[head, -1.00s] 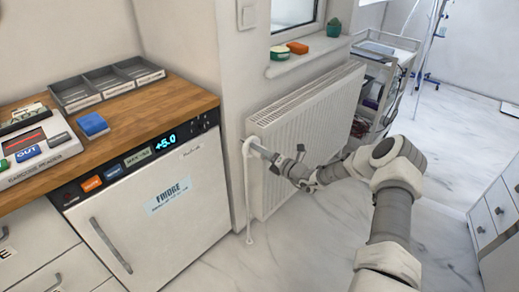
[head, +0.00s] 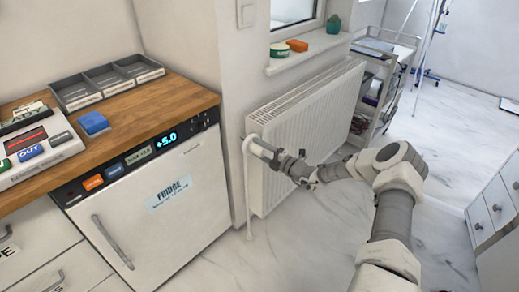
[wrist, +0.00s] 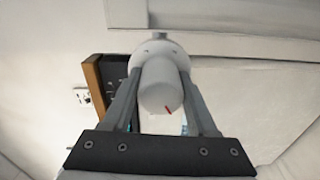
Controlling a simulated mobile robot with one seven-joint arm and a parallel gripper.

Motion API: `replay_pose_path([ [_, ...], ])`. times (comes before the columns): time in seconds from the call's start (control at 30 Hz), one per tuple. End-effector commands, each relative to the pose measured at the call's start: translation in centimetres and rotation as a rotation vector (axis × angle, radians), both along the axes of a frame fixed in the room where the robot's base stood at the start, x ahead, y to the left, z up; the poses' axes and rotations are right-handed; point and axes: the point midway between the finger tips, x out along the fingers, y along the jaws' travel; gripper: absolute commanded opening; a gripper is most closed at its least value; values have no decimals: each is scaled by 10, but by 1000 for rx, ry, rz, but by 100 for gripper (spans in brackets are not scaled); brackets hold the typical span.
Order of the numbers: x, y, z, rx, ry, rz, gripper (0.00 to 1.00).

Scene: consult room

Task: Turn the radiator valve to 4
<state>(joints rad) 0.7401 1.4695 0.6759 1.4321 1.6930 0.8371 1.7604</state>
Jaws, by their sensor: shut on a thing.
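The radiator (head: 300,135) is white and ribbed and stands against the wall under the window. Its white valve (head: 249,146) is at the upper left end, with a pipe running down to the floor. My gripper (head: 262,150) reaches the valve from the right. In the wrist view my gripper (wrist: 163,95) has one finger on each side of the white valve knob (wrist: 160,85), shut on it. A red mark shows on the knob's lower right. The numbers on the valve cannot be read.
A fridge (head: 150,215) under a wooden counter (head: 130,110) stands left of the valve. A trolley (head: 385,85) is beyond the radiator, and drawers (head: 492,220) are at right. The window sill (head: 310,55) holds small items. Floor between is clear.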

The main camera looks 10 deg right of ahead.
Motion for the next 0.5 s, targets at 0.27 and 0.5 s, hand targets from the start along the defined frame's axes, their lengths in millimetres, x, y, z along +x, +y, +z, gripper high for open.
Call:
replay_pose_path([
  [0.27,-2,1,-3,4,10,4,3],
  [0.5,-2,1,-3,4,10,4,73],
])
